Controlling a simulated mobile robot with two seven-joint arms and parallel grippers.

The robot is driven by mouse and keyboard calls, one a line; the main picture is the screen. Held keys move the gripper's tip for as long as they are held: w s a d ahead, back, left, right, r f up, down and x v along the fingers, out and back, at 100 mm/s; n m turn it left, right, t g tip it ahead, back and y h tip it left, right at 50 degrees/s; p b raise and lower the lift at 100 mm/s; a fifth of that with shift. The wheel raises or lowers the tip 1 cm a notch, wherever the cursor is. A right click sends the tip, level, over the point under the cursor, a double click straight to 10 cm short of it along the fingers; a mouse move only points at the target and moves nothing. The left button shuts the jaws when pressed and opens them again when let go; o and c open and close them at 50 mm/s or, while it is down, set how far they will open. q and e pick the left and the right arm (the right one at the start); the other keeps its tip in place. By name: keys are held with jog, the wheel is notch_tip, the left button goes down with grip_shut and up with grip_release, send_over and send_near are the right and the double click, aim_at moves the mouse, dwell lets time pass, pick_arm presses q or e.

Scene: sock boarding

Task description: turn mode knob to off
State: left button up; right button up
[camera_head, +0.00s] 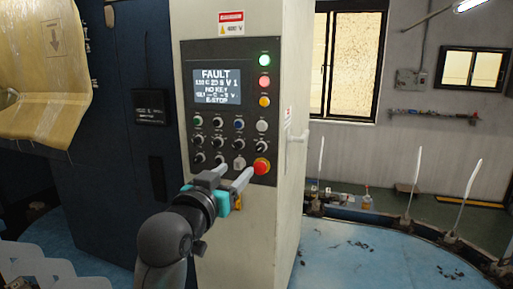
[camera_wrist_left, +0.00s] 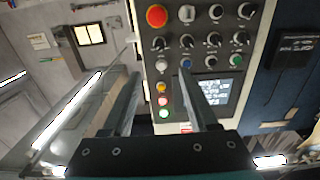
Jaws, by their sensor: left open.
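The control panel (camera_head: 222,100) is on the pale cabinet's front and carries several small black knobs, such as one in the middle row (camera_head: 218,141) and one in the lower row (camera_head: 220,160). Labels are too small to read, so I cannot tell which is the mode knob. A pale square knob (camera_head: 239,162) sits left of the red mushroom button (camera_head: 261,167). My left gripper (camera_head: 235,172) is open and empty in front of the panel's lower part. In the left wrist view its fingers (camera_wrist_left: 160,80) point toward the panel, with knobs (camera_wrist_left: 187,41) beyond them.
The screen (camera_head: 217,87) reads FAULT. Green, red and amber lamps (camera_head: 264,81) line its right side. A dark cabinet (camera_head: 125,180) stands to the left. A blue round platform (camera_head: 370,260) with white upright forms (camera_head: 414,180) is at right.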

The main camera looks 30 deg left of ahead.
aim_at(258, 149)
pick_arm(q)
jog(key=p+x, duration=0.2)
jog(key=x, duration=1.3)
jog(key=shift+d+p, duration=0.15)
jog(key=shift+p, duration=0.25)
grip_shut()
